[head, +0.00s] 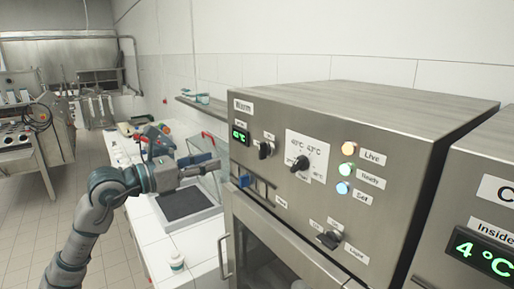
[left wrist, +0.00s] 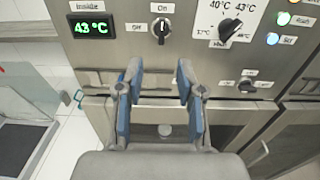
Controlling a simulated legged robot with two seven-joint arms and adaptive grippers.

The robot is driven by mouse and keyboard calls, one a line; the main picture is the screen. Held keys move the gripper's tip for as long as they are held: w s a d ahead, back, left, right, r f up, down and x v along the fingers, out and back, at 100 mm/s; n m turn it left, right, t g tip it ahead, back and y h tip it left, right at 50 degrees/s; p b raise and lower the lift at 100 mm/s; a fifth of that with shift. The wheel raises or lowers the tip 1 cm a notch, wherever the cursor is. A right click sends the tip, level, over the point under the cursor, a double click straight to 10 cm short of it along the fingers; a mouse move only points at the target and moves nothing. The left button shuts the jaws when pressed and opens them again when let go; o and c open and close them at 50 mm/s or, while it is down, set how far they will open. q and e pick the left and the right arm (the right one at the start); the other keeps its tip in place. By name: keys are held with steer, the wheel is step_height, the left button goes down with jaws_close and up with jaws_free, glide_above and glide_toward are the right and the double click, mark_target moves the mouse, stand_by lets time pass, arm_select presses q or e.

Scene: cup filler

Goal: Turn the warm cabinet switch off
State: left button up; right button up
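The warm cabinet (head: 380,130) has a "Warm" label and a green display reading 43 °C in the left wrist view. Its black on/off switch (head: 265,150) is right of the display. In the left wrist view the switch (left wrist: 161,30) stands about upright toward "On", with "Off" at its left. My left gripper (head: 212,166) is in front of the cabinet's left side, lower than the switch. In the left wrist view its two blue-padded fingers (left wrist: 159,95) are apart with nothing between them, below the switch. Contact with the panel cannot be told. My right gripper is not in view.
A temperature dial (head: 300,163), lit indicator lamps (head: 346,169) and a lower knob (head: 329,240) share the panel. A second cabinet (head: 480,215) reading 4 °C stands at the right. A white counter (head: 145,215) with a dark-topped scale (head: 186,203) lies left.

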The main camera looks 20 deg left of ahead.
mark_target(259, 148)
arm_select(q)
steer(key=p+x, duration=0.2)
steer(key=x, duration=1.2)
steer(key=shift+r+p, duration=0.1)
steer(key=shift+p, duration=0.25)
steer(key=shift+w+d, duration=0.25)
steer(key=shift+d, duration=0.05)
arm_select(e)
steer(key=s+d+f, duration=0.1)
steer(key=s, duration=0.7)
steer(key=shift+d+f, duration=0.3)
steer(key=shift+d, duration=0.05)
arm_select(q)
jaws_close()
